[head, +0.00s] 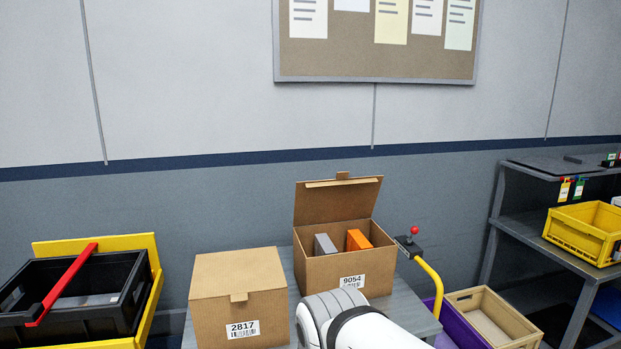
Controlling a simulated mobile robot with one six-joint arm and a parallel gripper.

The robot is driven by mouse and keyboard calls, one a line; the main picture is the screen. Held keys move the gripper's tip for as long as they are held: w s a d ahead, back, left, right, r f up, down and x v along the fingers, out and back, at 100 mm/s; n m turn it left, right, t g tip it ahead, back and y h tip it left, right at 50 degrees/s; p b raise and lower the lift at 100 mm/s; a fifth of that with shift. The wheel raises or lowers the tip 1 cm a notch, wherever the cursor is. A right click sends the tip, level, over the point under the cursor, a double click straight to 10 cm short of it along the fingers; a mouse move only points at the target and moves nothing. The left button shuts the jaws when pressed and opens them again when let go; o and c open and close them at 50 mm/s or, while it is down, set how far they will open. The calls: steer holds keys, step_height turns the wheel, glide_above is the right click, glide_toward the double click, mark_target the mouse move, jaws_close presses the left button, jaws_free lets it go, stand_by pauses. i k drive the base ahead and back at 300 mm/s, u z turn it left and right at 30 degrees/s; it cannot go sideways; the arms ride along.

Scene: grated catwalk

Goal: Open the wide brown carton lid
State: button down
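Two brown cartons stand side by side on a grey table (412,300) in the head view. My gripper is not visible.
A black bin (110,320) with a red handle sits in a yellow holder at left. A yellow bent post with a red-knobbed lever (412,240) stands right of the open carton. A wooden crate (520,335) and a shelf with a yellow crate (570,237) are at right.

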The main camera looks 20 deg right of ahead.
mark_target(343, 198)
steer(key=z, duration=0.3)
steer(key=i, duration=0.85)
steer(key=z, duration=0.55)
